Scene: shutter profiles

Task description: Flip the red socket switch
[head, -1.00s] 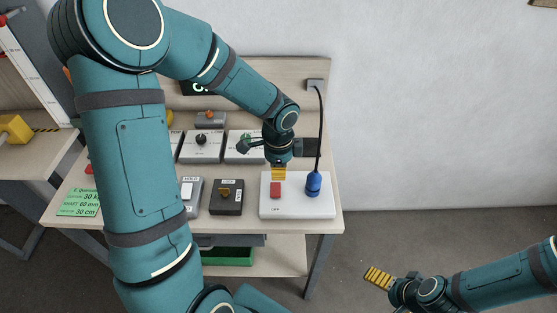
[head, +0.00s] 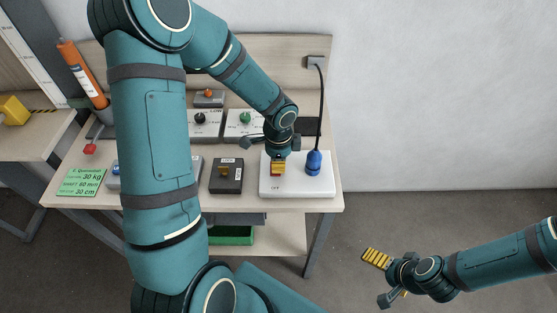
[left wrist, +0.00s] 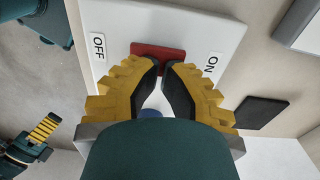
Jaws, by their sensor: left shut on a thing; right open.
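The red socket switch (left wrist: 147,51) is a red rocker on a white socket board (head: 310,188). In the left wrist view an OFF label lies to its left and an ON label to its right. My left gripper (head: 278,168) is down at the switch, its dark fingertips (left wrist: 161,66) drawn together on it. The fingers hide part of the switch, and I cannot tell which way it is tipped. My right gripper (head: 374,277) is open and empty, well away from the bench at the lower right.
A blue plug (head: 314,162) with a black cable stands on the board right of the switch. Boxes with a black knob (head: 200,118) and a green knob (head: 245,117) stand behind. The floor right of the bench is free.

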